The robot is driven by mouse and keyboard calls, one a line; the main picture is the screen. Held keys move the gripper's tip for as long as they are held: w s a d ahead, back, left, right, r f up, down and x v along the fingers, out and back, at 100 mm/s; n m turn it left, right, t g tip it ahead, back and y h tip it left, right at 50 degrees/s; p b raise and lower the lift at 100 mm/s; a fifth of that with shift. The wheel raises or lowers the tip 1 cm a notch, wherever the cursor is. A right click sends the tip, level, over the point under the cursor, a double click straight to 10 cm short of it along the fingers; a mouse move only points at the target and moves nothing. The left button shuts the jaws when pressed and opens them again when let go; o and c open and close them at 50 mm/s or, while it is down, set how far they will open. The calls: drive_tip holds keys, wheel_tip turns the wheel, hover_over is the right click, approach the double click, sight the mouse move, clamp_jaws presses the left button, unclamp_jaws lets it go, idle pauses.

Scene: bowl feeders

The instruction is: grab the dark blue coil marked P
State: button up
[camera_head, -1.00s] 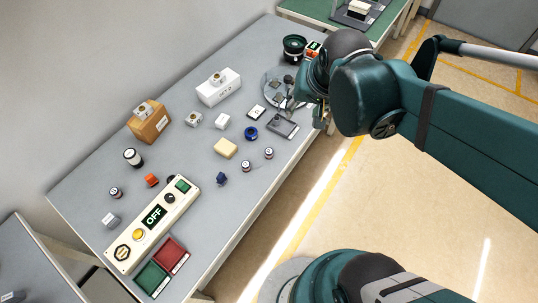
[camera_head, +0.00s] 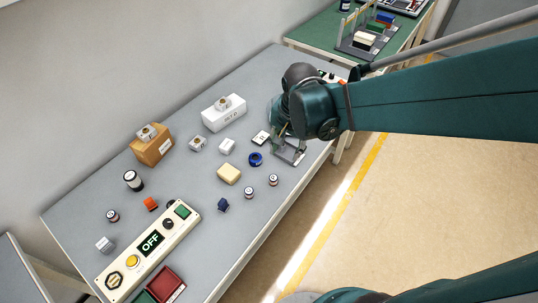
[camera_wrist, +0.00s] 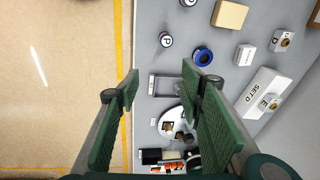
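A small dark coil with a white top marked P (camera_wrist: 166,40) stands upright on the grey table in the wrist view, beyond the fingertips and near the table edge. It appears to be the small coil (camera_head: 273,180) nearer my gripper in the head view; its mark is too small to read there. A similar small coil (camera_head: 249,190) stands just left of it and is cut by the top of the wrist view (camera_wrist: 188,3). My gripper (camera_wrist: 160,82) is open and empty, its fingers wide apart. In the head view my gripper (camera_head: 284,136) is over the table's right part.
A blue ring (camera_head: 256,159), a tan block (camera_head: 229,173) and a dark blue piece (camera_head: 223,205) lie near the coils. A grey metal tray (camera_head: 289,151) is by my gripper. A white box (camera_head: 223,113) and control panel (camera_head: 150,245) stand farther left.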

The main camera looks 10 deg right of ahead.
sight(274, 177)
drive_tip(key=a+f+m+b, duration=0.1)
drive_tip(key=f, duration=0.3)
drive_tip(key=w+a+f+m+g, duration=0.1)
drive_tip(key=f, duration=0.3)
drive_tip(key=w+a+f+m+g+b, duration=0.1)
drive_tip(key=f, duration=0.3)
drive_tip(key=shift+w+a+b, duration=0.25)
drive_tip(key=shift+a+b, duration=0.05)
drive_tip(key=shift+b, duration=0.05)
drive_tip(key=shift+f, duration=0.15)
drive_tip(key=shift+f, duration=1.2)
drive_tip(key=shift+f+b, duration=0.9)
drive_tip(key=shift+f, duration=1.7)
drive_tip(key=c, duration=1)
